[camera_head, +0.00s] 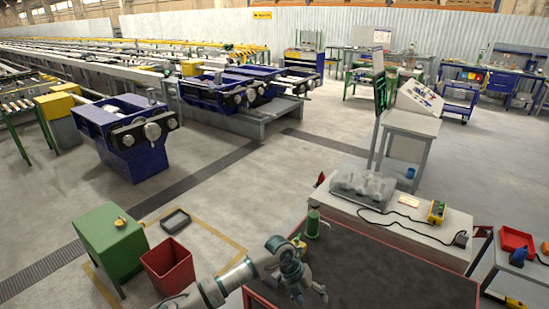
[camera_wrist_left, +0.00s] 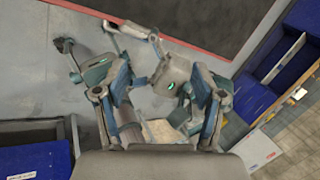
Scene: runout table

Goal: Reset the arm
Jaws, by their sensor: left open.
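My left arm (camera_head: 215,290) comes in from the bottom left of the head view and bends down over the near edge of the dark-topped table (camera_head: 400,285). My left gripper (camera_head: 312,296) is open, with its fingers pointing down at the left part of the table. I see nothing held in it. In the left wrist view, the grey and teal finger links fill the middle, and the table's dark top (camera_wrist_left: 190,18) with its red edge lies beyond them.
A green bottle-like object (camera_head: 313,223) stands just behind my left gripper. A red bin (camera_head: 168,266) and a green cabinet (camera_head: 110,240) stand to the left. A grey fixture (camera_head: 362,188) sits on the white bench behind. The table's middle looks bare. Blue bins (camera_wrist_left: 302,50) show in the wrist view.

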